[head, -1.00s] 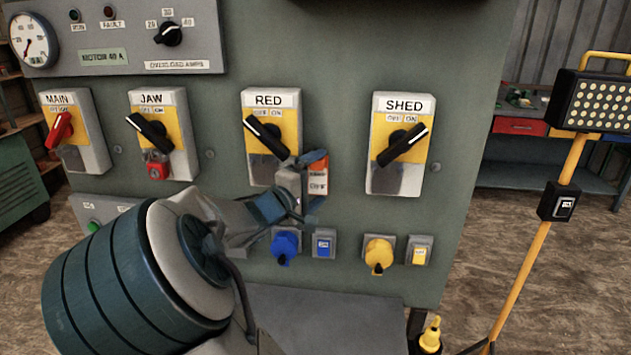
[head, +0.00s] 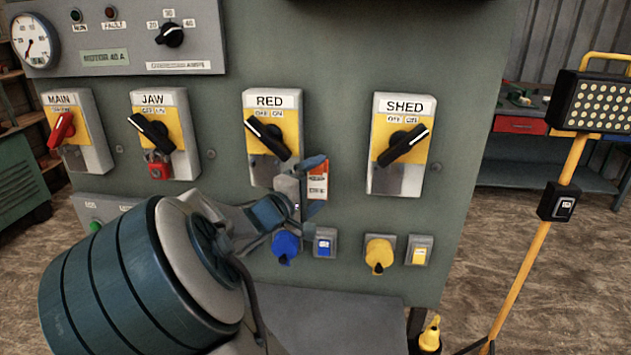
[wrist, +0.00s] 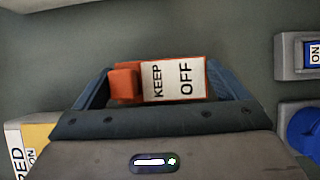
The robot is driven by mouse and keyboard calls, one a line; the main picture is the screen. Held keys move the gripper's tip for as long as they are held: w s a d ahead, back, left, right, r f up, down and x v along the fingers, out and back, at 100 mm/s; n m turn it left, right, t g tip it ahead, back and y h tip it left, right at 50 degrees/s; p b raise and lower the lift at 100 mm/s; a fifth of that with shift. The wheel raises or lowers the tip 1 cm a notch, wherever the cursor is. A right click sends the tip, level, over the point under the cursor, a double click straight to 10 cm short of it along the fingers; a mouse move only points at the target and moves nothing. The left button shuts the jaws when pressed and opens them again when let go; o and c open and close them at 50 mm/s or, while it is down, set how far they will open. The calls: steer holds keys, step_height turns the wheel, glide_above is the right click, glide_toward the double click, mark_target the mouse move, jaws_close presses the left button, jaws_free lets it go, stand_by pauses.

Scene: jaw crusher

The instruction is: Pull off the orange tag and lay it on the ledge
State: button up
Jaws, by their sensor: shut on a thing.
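The orange tag (head: 318,182) has a white label, which reads KEEP OFF in the wrist view (wrist: 180,81). My gripper (head: 309,187) is shut on it, with one blue finger on either side, by the lower right corner of the RED switch (head: 270,130). I cannot tell whether the tag still touches the switch or panel. The ledge (head: 335,318) is the grey flat surface at the foot of the panel, below the tag; my arm hides its left part.
A blue plug (head: 286,246) and blue switch (head: 324,243) sit just below my gripper, with a yellow plug (head: 379,254) to the right. The JAW switch (head: 160,135) carries a red padlock (head: 159,168). A yellow lamp stand (head: 540,240) stands at right.

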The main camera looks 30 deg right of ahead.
steer(key=s+a, duration=0.1)
steer(key=s+p, duration=0.1)
steer(key=shift+s+a, duration=0.3)
steer(key=shift+a, duration=0.05)
stand_by(0.4)
